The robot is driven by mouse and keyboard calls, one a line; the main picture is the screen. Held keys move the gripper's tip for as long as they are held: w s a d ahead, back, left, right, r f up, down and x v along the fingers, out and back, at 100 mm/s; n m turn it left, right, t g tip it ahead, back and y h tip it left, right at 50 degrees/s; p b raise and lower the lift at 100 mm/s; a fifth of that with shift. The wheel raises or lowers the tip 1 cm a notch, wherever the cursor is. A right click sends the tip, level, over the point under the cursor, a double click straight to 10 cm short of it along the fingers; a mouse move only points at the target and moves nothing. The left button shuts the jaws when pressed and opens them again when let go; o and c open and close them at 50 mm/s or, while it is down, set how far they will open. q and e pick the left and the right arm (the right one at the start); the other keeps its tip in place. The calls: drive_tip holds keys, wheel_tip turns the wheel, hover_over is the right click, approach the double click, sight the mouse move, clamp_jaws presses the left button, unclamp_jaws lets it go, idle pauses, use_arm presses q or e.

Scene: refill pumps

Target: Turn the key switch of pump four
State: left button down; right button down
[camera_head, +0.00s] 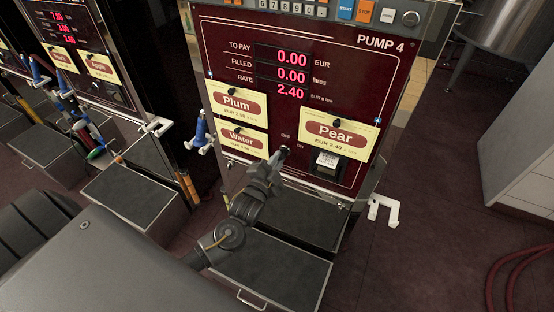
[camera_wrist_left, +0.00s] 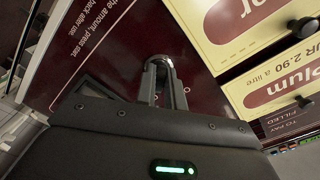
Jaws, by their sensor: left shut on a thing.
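Pump four (camera_head: 390,60) has a dark red front panel with lit displays reading 0.00, 0.00 and 2.40. The key switch sits low on this panel by the OFF and ON marks, mostly hidden by my gripper in the head view. My left gripper (camera_head: 283,153) reaches up to it from below and is shut on its key. In the left wrist view the two fingers (camera_wrist_left: 164,88) are close together, and a chrome ring (camera_wrist_left: 161,60) shows at their tips. The key itself is hidden between them. My right gripper is not in view.
A blue nozzle (camera_head: 201,132) hangs at the pump's left side. A white bracket (camera_head: 384,209) sticks out at right. Another pump (camera_head: 75,40) stands to the left.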

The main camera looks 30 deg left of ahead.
use_arm(q)
drive_tip(key=n, duration=0.3)
drive_tip(key=n+p, duration=0.1)
drive_tip(key=n, duration=0.2)
drive_tip(key=n+p, duration=0.1)
drive_tip(key=n, duration=0.3)
drive_tip(key=shift+d+f, duration=0.1)
drive_tip(key=shift+d, duration=0.15)
drive_tip(key=shift+n, duration=0.4)
drive_tip(key=c, duration=1.5)
unclamp_jaws()
